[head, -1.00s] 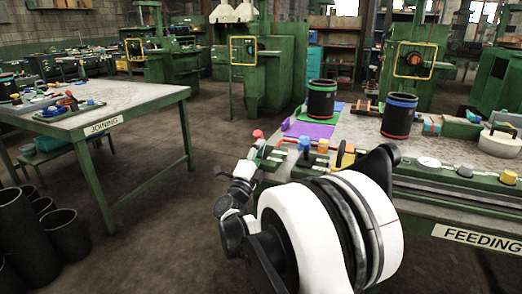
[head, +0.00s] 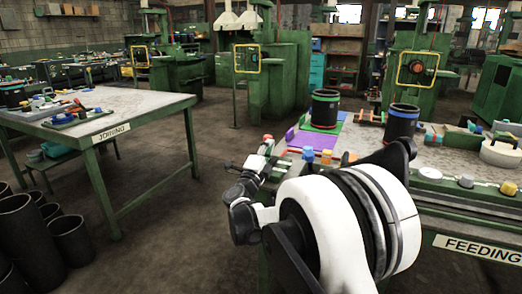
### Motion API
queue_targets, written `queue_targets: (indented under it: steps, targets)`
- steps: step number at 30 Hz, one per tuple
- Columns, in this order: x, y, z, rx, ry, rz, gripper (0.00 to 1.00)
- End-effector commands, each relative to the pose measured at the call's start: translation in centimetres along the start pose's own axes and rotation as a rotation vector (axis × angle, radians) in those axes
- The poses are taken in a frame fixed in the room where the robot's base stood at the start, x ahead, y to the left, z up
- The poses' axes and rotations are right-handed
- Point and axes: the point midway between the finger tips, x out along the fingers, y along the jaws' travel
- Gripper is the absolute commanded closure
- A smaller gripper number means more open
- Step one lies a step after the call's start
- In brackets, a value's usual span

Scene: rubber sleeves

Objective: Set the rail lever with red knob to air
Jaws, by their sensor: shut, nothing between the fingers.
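The red knob (head: 268,138) of the rail lever shows at the near left corner of the feeding table. The lever's base and any air marking are hidden or too small to read.
Black sleeves with a green band (head: 325,110) and a blue band (head: 402,123) stand behind. The joining table (head: 150,108) is at left, with open floor between.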

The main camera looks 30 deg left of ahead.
Motion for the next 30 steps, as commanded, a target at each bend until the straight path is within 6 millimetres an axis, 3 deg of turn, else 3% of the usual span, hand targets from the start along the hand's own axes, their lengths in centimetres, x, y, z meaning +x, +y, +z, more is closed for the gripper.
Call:
queue_targets:
  steps: [13, 23, 30]
  targets:
    - [3.6, 0.4, 0.0, -0.001, 0.001, 0.0, 1.0]
    - [3.3, 0.1, -0.4, 0.0, 0.001, 0.0, 1.0]
    - [2.5, -1.4, -3.2, -0.001, 0.005, 0.0, 1.0]
